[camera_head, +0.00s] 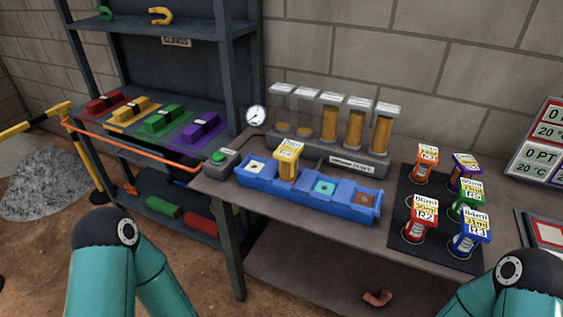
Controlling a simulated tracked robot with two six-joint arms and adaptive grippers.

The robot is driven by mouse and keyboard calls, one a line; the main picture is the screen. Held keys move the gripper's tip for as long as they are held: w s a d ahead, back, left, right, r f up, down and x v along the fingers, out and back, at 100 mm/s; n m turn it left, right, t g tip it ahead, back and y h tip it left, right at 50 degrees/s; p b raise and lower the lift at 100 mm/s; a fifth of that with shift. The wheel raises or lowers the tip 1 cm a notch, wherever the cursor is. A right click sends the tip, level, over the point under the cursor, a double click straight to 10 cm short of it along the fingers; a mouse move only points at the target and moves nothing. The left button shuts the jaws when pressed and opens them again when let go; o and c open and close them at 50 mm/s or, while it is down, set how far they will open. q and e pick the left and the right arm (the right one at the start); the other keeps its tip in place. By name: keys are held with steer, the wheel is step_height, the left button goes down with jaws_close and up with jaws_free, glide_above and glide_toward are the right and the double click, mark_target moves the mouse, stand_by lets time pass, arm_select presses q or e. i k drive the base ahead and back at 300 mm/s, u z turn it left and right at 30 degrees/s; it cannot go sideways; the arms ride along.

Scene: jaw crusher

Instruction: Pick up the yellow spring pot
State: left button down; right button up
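A yellow pot (288,165) with a white and yellow label on top stands upright in the blue tray (258,184) on the bench. It sits in the second compartment from the left; its lower part is hidden by the tray wall. Of my arms, only teal links show, at the bottom left and bottom right. Neither gripper is in view, so I cannot tell what they hold.
A black mat (405,188) on the right of the bench (345,223) holds several coloured, labelled pots. Behind the blue tray stands a rack of clear tubes (330,118) with a gauge (256,117). A grey box with a green button (218,157) is left of the tray.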

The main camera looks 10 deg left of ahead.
mark_target(287, 153)
steer(key=z, duration=0.9)
steer(key=i, duration=0.15)
steer(key=u, duration=2.5)
steer(key=k, duration=1.1)
steer(key=z, duration=0.45)
steer(key=i, duration=1.25)
steer(key=z, duration=0.1)
